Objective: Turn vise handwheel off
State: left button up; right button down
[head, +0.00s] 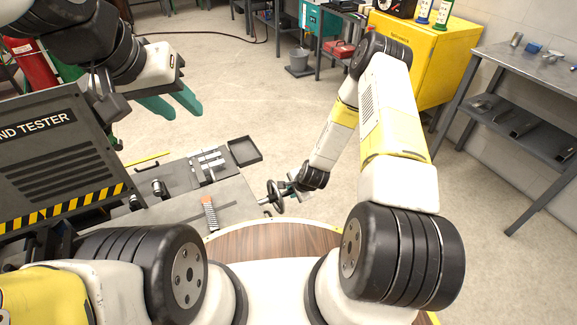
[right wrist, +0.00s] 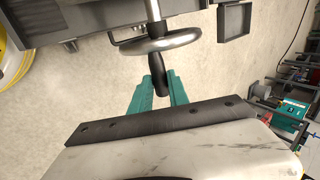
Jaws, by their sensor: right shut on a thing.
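The vise handwheel (head: 275,197) is a round metal wheel on a shaft at the right end of the grey workbench. In the right wrist view the handwheel (right wrist: 160,42) is seen nearly edge-on, with a dark handle (right wrist: 158,75) sticking out from it. My right gripper (right wrist: 159,92) has its green fingers shut on this handle. In the head view my right gripper (head: 293,186) is at the wheel's right side, partly hidden by my wrist. My left gripper (head: 172,103) is open and empty, with two green fingers apart above the floor beyond the bench.
A grey grinding or tester machine (head: 60,165) with a striped edge stands at the left. The bench (head: 228,197) carries a dark tray (head: 244,151) and a brush (head: 210,213). A yellow cabinet (head: 437,60) and a metal table (head: 515,85) stand at the right. The middle floor is clear.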

pick_arm(q)
jog(key=shift+c, duration=0.5)
jog(key=shift+w, duration=0.1)
jog(key=c, duration=0.3)
jog(key=shift+w, duration=0.3)
grip_shut()
jog(key=n+g+y, duration=0.1)
jog(key=n+g, duration=0.4)
send_over(280, 195)
jog(key=w+a, duration=0.3)
jog(key=w, duration=0.1)
notch_tip(280, 195, down, 30)
jog(key=shift+g, duration=0.5)
jog(key=f, duration=0.5)
jog(key=d+f, duration=0.1)
jog(key=f, duration=0.5)
jog(key=d+f, duration=0.1)
jog(key=f, duration=0.5)
jog(key=shift+s+d+f, duration=0.45)
jog(key=shift+s+f, duration=0.05)
jog(key=shift+f, duration=0.25)
jog(key=shift+s+d+f, duration=0.45)
jog(key=shift+f, duration=0.3)
